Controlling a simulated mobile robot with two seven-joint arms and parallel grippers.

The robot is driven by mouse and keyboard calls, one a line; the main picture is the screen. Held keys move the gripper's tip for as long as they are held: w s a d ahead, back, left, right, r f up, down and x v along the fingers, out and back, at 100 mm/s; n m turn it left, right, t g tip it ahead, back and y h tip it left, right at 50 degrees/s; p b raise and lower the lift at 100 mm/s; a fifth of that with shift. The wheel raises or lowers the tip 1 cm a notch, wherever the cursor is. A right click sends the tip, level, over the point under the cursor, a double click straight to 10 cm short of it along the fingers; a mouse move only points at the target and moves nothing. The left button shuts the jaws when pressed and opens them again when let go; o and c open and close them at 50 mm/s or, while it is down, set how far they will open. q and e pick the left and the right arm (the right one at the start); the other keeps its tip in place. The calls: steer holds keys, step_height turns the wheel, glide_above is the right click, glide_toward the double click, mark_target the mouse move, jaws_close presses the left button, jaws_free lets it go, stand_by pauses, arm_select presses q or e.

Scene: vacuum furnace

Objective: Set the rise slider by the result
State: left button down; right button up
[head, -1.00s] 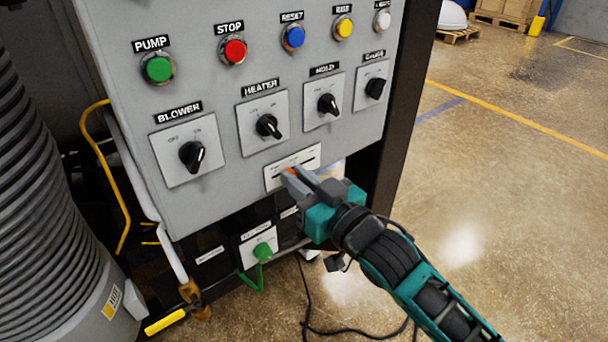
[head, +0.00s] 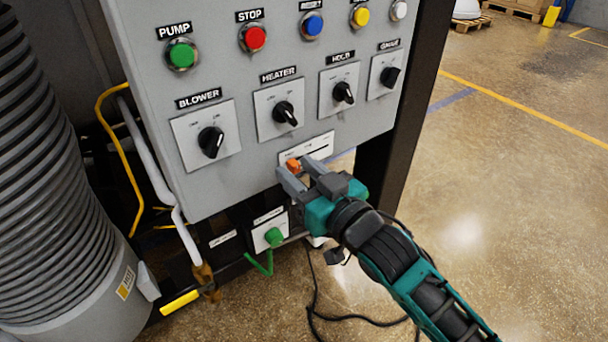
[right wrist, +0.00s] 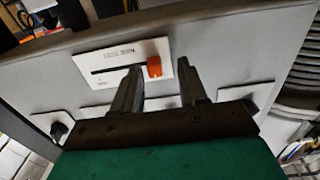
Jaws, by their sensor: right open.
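The rise slider is a white plate (head: 318,146) with a dark slot, low on the grey control panel. Its orange knob (head: 293,165) sits near the slot's left end. In the right wrist view the plate (right wrist: 98,57) appears turned around, with the knob (right wrist: 154,67) toward the slot's right end. My right gripper (head: 297,173) is open, its fingers just in front of the knob. In the right wrist view the knob shows between the fingertips (right wrist: 160,72), nearer the left one. Contact cannot be told. The plate's small print is unreadable. My left gripper is not in view.
Above the slider are black rotary switches, including BLOWER (head: 210,141) and HEATER (head: 285,113), and coloured buttons. A green plug (head: 273,237) with a cable is below. A ribbed grey hose (head: 45,190) stands left. The floor at right is open.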

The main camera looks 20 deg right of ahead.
steer(key=v, duration=1.3)
steer(key=s+f+g+h+p, duration=0.1)
steer(key=f+g+h, duration=0.1)
steer(key=f, duration=0.8)
steer(key=s+d+f+m+g+h+p, duration=0.1)
steer(key=f+g, duration=0.3)
steer(key=f, duration=0.7)
steer(key=shift+s+d+f+h+p, duration=0.2)
steer(key=shift+s+f+h+p, duration=0.2)
steer(key=shift+s+h, duration=0.3)
steer(key=shift+s+r, duration=0.1)
